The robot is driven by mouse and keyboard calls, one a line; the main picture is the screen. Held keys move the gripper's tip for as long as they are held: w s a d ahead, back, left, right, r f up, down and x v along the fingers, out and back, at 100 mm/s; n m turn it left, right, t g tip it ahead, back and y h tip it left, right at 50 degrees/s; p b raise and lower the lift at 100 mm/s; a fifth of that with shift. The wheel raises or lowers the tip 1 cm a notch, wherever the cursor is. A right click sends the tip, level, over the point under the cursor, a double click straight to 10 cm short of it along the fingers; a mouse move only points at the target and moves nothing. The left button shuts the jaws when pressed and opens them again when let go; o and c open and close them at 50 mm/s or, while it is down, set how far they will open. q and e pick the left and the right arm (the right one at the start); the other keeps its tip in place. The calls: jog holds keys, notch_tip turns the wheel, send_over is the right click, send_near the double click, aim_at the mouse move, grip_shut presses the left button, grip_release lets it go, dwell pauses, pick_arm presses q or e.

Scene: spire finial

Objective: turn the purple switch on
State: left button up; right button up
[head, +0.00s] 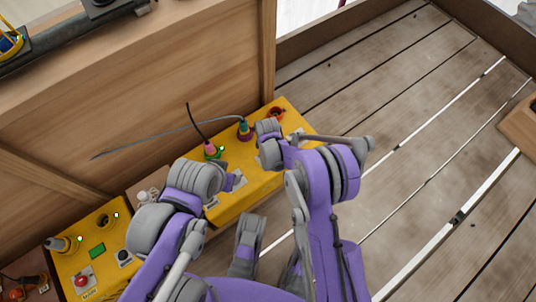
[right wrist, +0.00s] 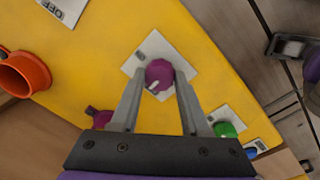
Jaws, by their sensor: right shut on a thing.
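The purple switch (right wrist: 159,74) is a round knob with a pale pointer mark, on a white plate (right wrist: 182,53) on a yellow panel (right wrist: 235,82). In the right wrist view my right gripper (right wrist: 160,80) is shut on this knob, with a finger on either side. In the head view my right arm covers the knob and the fingertips. My left arm reaches over the front of the yellow panel in the head view, but its gripper fingers are hidden.
A green knob (right wrist: 225,130) and an orange ring-shaped socket (right wrist: 25,73) are near the switch. A pink plug (head: 210,149) and a teal plug (head: 244,131) with cables stand on the panel. A second yellow box (head: 75,262) carries a red button (head: 82,281).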

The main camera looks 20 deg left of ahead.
grip_shut()
jog(key=shift+m, duration=0.3)
jog(key=m, duration=0.2)
jog(key=shift+m+p, duration=0.3)
jog(key=shift+p, duration=0.1)
jog(key=m, duration=0.5)
jog(key=shift+a, duration=0.1)
jog(key=m, duration=0.4)
jog(key=shift+m+h+p, duration=0.3)
jog(key=shift+m+p, duration=0.1)
jog(key=shift+w+m+g, duration=0.1)
jog(key=shift+m+g, duration=0.2)
jog(key=shift+m, duration=2.2)
